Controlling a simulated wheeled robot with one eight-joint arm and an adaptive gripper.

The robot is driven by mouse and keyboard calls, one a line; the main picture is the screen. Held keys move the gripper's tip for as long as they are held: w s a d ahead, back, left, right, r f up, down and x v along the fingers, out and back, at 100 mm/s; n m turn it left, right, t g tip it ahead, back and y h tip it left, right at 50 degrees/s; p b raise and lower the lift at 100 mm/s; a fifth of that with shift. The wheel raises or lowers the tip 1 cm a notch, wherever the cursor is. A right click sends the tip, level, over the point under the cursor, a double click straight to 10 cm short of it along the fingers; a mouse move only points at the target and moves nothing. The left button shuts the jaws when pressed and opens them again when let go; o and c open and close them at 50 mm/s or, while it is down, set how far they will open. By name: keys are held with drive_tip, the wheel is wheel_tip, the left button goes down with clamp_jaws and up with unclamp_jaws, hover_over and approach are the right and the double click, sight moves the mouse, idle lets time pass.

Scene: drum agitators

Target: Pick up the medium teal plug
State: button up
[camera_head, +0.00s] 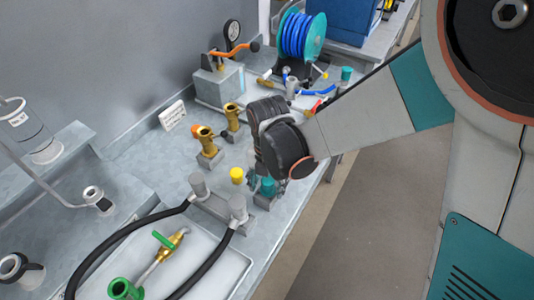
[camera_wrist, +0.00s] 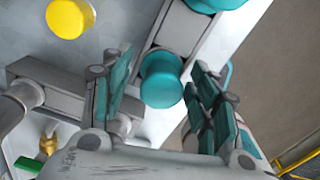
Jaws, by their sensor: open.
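A teal plug (camera_wrist: 162,82) with a rounded flat top stands on a grey block in the wrist view. A second teal plug (camera_wrist: 214,3) is cut off by the top edge, farther along the same block. In the head view a teal plug (camera_head: 268,186) shows just below my gripper (camera_head: 262,168), partly hidden by it. In the wrist view my gripper (camera_wrist: 162,62) is open, one teal-padded finger on each side of the nearer plug, with gaps visible. I cannot tell from size alone which plug is the medium one.
A yellow plug (camera_head: 237,175) stands left of my gripper. Brass fittings (camera_head: 207,140) are behind it, and a grey double-post block (camera_head: 222,205) with black hoses is in front. A blue hose reel (camera_head: 300,38) is at the back. The bench edge is close on the right.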

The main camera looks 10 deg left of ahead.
sight(268, 180)
drive_tip(key=c, duration=1.2)
drive_tip(key=shift+r, duration=0.1)
wheel_tip(268, 180, up, 20)
drive_tip(key=p, duration=1.4)
drive_tip(key=shift+d, duration=0.1)
